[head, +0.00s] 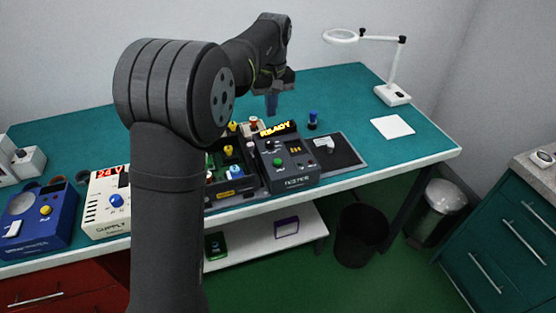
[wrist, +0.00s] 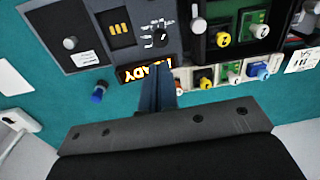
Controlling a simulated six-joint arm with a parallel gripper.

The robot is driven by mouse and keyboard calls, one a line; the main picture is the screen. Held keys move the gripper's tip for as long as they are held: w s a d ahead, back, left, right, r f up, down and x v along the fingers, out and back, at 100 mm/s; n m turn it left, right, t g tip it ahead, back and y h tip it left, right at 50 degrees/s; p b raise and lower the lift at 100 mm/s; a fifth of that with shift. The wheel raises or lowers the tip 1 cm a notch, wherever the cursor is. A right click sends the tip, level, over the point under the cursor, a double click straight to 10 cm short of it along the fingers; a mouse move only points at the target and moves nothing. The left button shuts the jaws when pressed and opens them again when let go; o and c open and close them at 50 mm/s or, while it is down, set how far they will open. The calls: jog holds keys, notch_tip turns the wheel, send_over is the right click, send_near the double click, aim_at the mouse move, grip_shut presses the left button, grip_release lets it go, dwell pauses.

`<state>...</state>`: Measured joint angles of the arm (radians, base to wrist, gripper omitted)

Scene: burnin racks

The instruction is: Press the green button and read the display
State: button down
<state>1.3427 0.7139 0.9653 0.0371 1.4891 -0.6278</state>
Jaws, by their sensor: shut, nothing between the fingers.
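The dark tester box (head: 300,172) stands on the teal bench. Its tilted display (head: 275,129) reads READY in yellow; the same display shows upside down in the wrist view (wrist: 130,75), partly hidden by my fingers. The green button (head: 278,161) is on the box's top face, below a black knob; I cannot make it out in the wrist view. A small amber readout (head: 295,149) sits beside the knob. My gripper (head: 271,108) is shut and empty, pointing down above and behind the box. Its fingers also show in the wrist view (wrist: 157,90), apart from the button.
An open tray (head: 228,190) with coloured parts adjoins the tester's left side. A dark mat (head: 338,160) with a light part lies to its right. A blue-topped peg (head: 312,118) stands behind the mat. A cream supply box (head: 105,210) and magnifier lamp (head: 392,95) stand farther off.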

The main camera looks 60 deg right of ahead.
jog(key=m+t+h, duration=0.2)
jog(key=m+t, duration=0.1)
jog(key=t, duration=0.6)
send_over(278, 162)
jog(key=shift+s+f, duration=0.2)
jog(key=shift+s, duration=0.2)
jog(key=shift+f, duration=0.15)
jog(key=shift+f, duration=4.3)
jog(key=shift+f, duration=0.4)
